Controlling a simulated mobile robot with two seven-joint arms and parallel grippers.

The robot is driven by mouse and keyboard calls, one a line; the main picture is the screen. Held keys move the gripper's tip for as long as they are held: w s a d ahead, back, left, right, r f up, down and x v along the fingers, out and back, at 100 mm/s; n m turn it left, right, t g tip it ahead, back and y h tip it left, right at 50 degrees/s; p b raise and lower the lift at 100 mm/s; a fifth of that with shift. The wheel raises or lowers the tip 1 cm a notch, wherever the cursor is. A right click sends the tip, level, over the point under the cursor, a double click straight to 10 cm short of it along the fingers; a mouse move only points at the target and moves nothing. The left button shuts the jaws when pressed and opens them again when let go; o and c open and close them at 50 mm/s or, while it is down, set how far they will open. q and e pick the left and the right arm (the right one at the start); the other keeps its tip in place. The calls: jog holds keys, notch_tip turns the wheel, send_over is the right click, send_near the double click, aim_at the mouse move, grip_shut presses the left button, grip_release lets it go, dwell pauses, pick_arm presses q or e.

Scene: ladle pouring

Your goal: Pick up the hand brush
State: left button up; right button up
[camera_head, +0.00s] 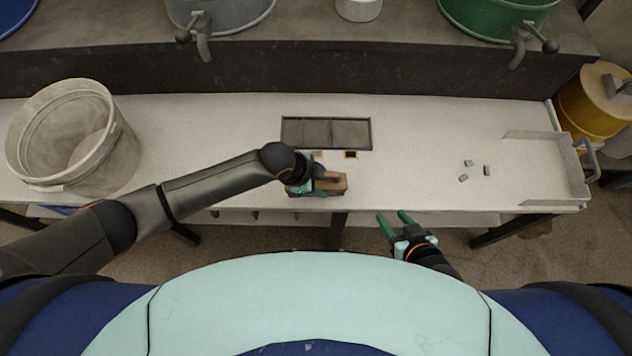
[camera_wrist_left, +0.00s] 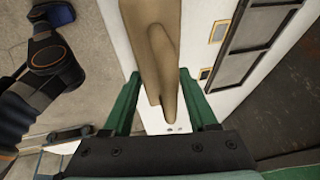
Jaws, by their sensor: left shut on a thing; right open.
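The hand brush (camera_head: 334,184) is a tan-brown wooden piece near the front edge of the white table, just in front of the dark grate. In the left wrist view, its handle (camera_wrist_left: 157,40) runs between my left gripper's two green fingers. My left gripper (camera_head: 308,187) is shut on the brush, and its fingers also show in the left wrist view (camera_wrist_left: 160,82). The brush's underside is hidden, and I cannot tell whether it touches the table. My right gripper (camera_head: 394,218) is open and empty, in front of the table edge.
A whitish bucket (camera_head: 28,160) stands at the table's left. A dark framed grate (camera_head: 326,132) lies behind the brush. Several small grey blocks (camera_head: 463,178) lie at the right, beside a pale tray with a handle (camera_head: 574,178). Tapped vessels stand on the back ledge.

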pick_arm(q)
jog(key=shift+c, duration=1.4)
grip_shut()
jog(key=shift+r, duration=0.2)
